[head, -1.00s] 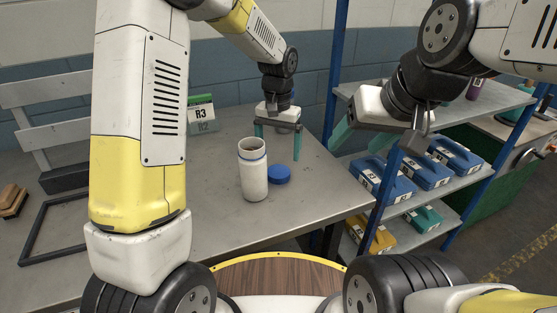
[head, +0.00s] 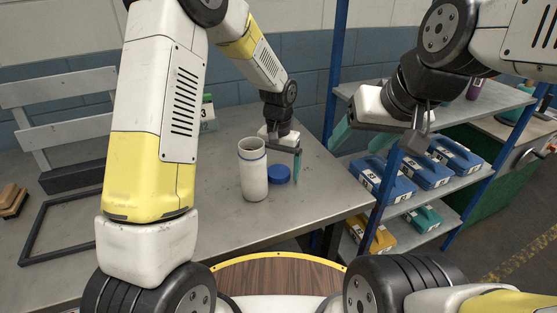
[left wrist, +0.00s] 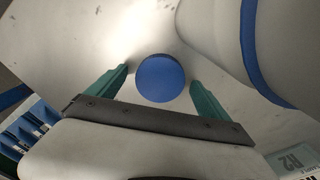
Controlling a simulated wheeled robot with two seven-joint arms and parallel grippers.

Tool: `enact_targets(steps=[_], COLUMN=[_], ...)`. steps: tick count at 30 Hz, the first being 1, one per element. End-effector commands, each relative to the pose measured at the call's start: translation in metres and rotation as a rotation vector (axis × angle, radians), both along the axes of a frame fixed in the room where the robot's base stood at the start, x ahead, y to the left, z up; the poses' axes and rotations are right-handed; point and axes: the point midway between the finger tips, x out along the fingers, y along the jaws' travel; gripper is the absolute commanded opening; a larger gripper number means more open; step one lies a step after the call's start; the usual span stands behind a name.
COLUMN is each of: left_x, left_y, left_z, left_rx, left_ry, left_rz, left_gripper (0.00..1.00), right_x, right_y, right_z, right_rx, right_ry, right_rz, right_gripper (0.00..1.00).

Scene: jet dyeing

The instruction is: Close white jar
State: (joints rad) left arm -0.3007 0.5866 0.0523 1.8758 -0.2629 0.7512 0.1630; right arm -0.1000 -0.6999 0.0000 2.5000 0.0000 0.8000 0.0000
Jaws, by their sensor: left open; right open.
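The white jar (head: 253,172) stands upright and open-topped on the grey table, with a blue ring near its neck. Its blue lid (head: 279,174) lies flat on the table just right of the jar. My left gripper (head: 282,165) is open at the lid; in the left wrist view the lid (left wrist: 161,78) shows between and just beyond the two green fingertips, with no finger seen closed on it. The jar (left wrist: 215,40) fills the upper right of that view. My right gripper (head: 355,140) is open and empty near the shelf, away from the jar.
A blue-posted shelf rack (head: 440,180) with blue, green and yellow boxes stands to the right. A black frame (head: 60,225) lies at the left of the table (head: 235,225), whose front part is clear.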

Motion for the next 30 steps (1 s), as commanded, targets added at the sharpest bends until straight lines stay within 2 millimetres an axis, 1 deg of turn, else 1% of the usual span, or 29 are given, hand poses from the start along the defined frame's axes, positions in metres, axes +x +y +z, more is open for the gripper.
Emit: enact_targets(steps=[8, 9, 14, 18, 19, 23, 26, 29, 30], left_x=[0.0, 0.0, 0.0, 0.0, 0.0, 0.0, 0.0, 0.001, 0.001], left_y=[0.0, 0.0, 0.0, 0.0, 0.0, 0.0, 0.0, 0.0, 0.0], left_z=[0.0, 0.0, 0.0, 0.0, 0.0, 0.001, 0.004, 0.016, 0.024], left_rx=[0.0, 0.0, 0.0, 0.0, 0.0, 0.0, 0.0, 0.0, -0.001], left_ry=[0.0, 0.0, 0.0, 0.0, 0.0, 0.0, -0.001, -0.003, -0.004], left_rz=[0.0, 0.0, 0.0, -0.001, -0.001, -0.001, 0.0, -0.001, -0.001], left_gripper=[0.9, 0.83, 0.51, 0.24, 0.21, 0.21, 0.21, 0.21, 0.21], right_x=[0.0, 0.0, 0.0, 0.0, 0.0, 0.0, 0.0, 0.0, 0.0], right_y=[0.0, 0.0, 0.0, 0.0, 0.0, 0.0, 0.0, 0.0, 0.0], right_z=[0.0, 0.0, 0.0, 0.0, 0.0, 0.0, 0.0, 0.0, 0.0], right_rx=[0.0, 0.0, 0.0, 0.0, 0.0, 0.0, 0.0, 0.0, 0.0], right_ry=[0.0, 0.0, 0.0, 0.0, 0.0, 0.0, 0.0, 0.0, 0.0], right_rz=[0.0, 0.0, 0.0, 0.0, 0.0, 0.0, 0.0, 0.0, 0.0], right_gripper=[0.64, 0.64, 0.64, 0.64, 0.64, 0.64, 0.64, 0.64, 0.64])
